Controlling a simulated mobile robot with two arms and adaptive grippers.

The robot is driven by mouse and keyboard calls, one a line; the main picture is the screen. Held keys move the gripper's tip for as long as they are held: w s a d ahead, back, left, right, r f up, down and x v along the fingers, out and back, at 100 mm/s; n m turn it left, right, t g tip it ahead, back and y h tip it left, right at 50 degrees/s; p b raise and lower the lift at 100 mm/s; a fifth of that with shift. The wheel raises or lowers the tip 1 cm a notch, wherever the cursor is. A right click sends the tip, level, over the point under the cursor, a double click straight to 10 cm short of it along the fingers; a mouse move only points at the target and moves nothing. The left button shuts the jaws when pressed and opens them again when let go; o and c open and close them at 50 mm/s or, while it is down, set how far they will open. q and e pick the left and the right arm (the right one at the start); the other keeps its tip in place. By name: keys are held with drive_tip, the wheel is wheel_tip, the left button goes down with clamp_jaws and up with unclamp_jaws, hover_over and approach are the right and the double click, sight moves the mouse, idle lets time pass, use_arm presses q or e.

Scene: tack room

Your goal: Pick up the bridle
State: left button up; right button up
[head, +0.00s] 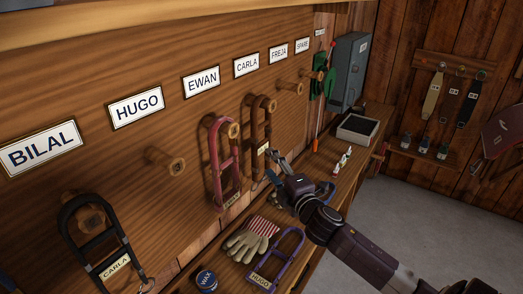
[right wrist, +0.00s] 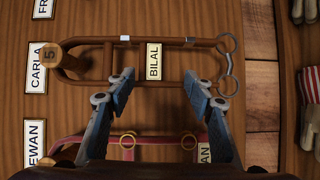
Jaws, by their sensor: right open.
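A brown bridle (head: 254,125) with a BILAL tag (right wrist: 154,61) hangs from a wooden peg on the wall board. In the right wrist view the brown bridle (right wrist: 100,41) hangs from the peg by the CARLA label (right wrist: 36,67). My right gripper (head: 276,170) is open and empty in front of the brown bridle's lower part. In the right wrist view the open fingers (right wrist: 158,80) point at its straps; I cannot tell whether they touch. A red bridle (head: 213,160) hangs just left of it, and a black bridle (head: 75,245) tagged CARLA hangs farther left. My left gripper is not in view.
On the bench below lie a purple bridle (head: 292,245) tagged HUGO, gloves (head: 245,245) and a blue WAX tin (head: 206,281). A green item (head: 329,83), a grey box (head: 349,72) and a tray (head: 358,129) are farther right. Bare pegs project from the board.

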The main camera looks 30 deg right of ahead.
sight(262, 148)
drive_tip(key=w, duration=0.1)
drive_tip(key=w+r, duration=0.1)
drive_tip(key=shift+w+d+n+p, duration=0.15)
drive_tip(key=shift+w+n+p, duration=0.15)
drive_tip(key=shift+w+p, duration=0.1)
drive_tip(key=w, duration=0.1)
drive_tip(key=w+p, duration=0.1)
drive_tip(key=w+d+p, duration=0.1)
drive_tip(key=w, duration=0.1)
drive_tip(key=shift+w+r, duration=0.1)
drive_tip(key=shift+r, duration=0.2)
drive_tip(key=shift+w+f, duration=0.15)
drive_tip(key=shift+w, duration=0.35)
drive_tip(key=shift+s, duration=0.1)
clamp_jaws()
